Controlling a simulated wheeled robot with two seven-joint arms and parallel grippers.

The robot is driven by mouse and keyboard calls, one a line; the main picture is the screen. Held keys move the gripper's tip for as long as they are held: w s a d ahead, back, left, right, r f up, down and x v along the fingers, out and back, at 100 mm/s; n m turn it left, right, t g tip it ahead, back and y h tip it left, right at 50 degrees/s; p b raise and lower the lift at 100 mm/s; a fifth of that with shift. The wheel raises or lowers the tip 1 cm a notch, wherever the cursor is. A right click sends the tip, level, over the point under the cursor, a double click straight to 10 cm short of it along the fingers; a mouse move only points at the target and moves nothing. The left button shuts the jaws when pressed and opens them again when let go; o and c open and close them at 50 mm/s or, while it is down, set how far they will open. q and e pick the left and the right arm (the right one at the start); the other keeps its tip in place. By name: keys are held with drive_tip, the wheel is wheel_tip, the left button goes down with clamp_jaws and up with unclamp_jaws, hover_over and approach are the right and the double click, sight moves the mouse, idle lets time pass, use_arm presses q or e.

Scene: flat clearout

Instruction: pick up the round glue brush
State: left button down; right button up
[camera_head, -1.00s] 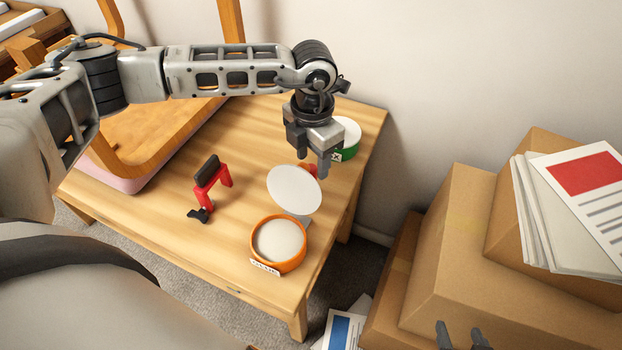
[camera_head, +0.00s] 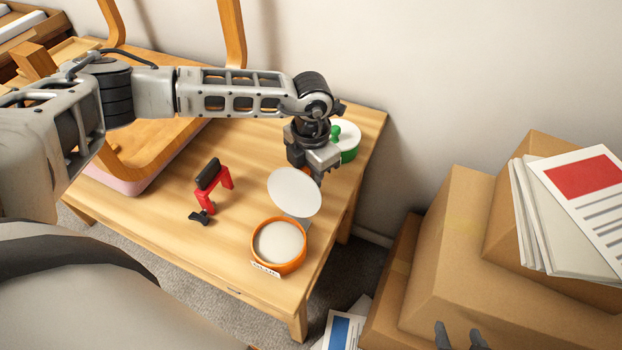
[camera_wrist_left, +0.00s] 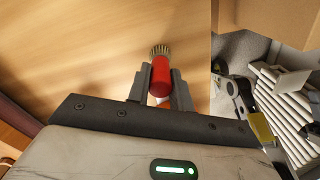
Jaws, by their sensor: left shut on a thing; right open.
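The round glue brush, with a red cylindrical handle (camera_wrist_left: 160,76) and tan bristles at its far end, is between the fingers of my left gripper (camera_wrist_left: 160,88) in the left wrist view. The fingers are shut on the handle, low over the wooden table (camera_head: 240,200). In the head view my left gripper (camera_head: 317,174) is just behind a white disc (camera_head: 294,192), and the brush is hidden there. An orange-rimmed glue pot (camera_head: 279,245) with pale contents stands in front of the disc. My right gripper (camera_head: 459,338) is open and empty at the bottom edge.
A red and black clamp-like tool (camera_head: 212,182) is on the table to the left. An upturned wooden chair (camera_head: 150,125) lies further left. Cardboard boxes (camera_head: 455,240) with papers (camera_head: 575,210) stand to the right.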

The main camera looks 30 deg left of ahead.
use_arm(q)
drive_tip(key=shift+r, duration=0.1)
wheel_tip(320, 180, up, 18)
drive_tip(key=b, duration=0.1)
drive_tip(key=shift+b, duration=0.3)
idle(0.6)
